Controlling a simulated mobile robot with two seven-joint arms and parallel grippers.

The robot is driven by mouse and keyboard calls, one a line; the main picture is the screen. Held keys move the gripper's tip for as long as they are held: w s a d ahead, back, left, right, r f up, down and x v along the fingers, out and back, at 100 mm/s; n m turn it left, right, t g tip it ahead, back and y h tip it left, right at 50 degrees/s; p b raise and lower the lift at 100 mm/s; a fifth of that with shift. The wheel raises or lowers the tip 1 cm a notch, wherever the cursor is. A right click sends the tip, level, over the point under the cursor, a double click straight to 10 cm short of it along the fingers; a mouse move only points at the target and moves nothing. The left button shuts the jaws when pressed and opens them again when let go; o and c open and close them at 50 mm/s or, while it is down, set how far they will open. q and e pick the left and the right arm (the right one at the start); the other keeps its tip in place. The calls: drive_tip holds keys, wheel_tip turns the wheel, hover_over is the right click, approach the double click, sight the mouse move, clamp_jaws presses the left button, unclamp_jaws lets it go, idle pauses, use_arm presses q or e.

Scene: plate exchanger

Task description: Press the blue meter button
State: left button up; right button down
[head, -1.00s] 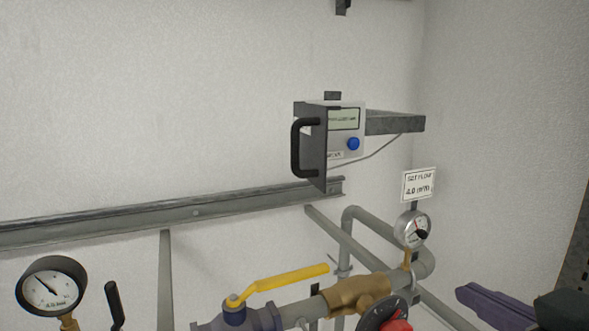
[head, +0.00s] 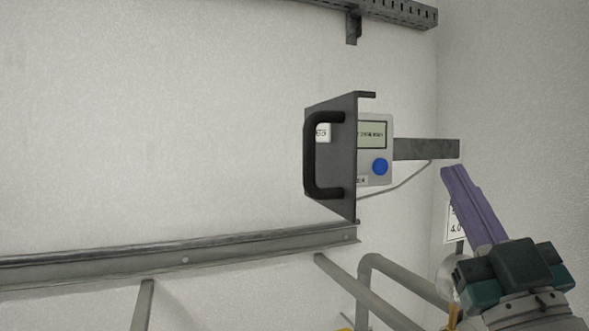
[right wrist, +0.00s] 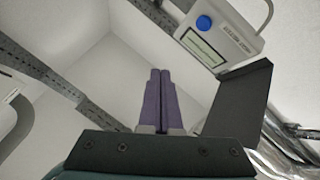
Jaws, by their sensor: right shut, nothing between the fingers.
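The blue meter button (head: 380,167) sits low on the front of the grey meter (head: 374,181), under its small display. The button also shows in the right wrist view (right wrist: 204,22), at the top right. A dark hinged-looking plate with a black handle (head: 310,155) stands open at the meter's left and hides its left part. My right gripper (head: 450,175) is to the right of the button, apart from it, with its purple fingers shut and empty. The shut fingers also show in the right wrist view (right wrist: 160,78), pointing below and left of the meter. My left gripper is not in view.
A grey bracket (head: 426,149) sticks out right of the meter, with a thin cable below it. A wall rail (head: 180,251) and pipes (head: 370,295) run below. A sign (head: 453,222) is partly hidden behind my right gripper. The wall at left is bare.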

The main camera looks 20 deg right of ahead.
sight(380, 167)
drive_tip(key=shift+w, duration=0.1)
drive_tip(key=w+b, duration=0.5)
drive_tip(key=w, duration=0.3)
drive_tip(key=shift+w+a+b, duration=0.3)
drive_tip(key=shift+a, duration=0.05)
idle(0.5)
idle(0.9)
drive_tip(key=shift+f, duration=0.1)
idle(0.3)
drive_tip(key=shift+w+b, duration=0.4)
drive_tip(key=shift+b, duration=0.05)
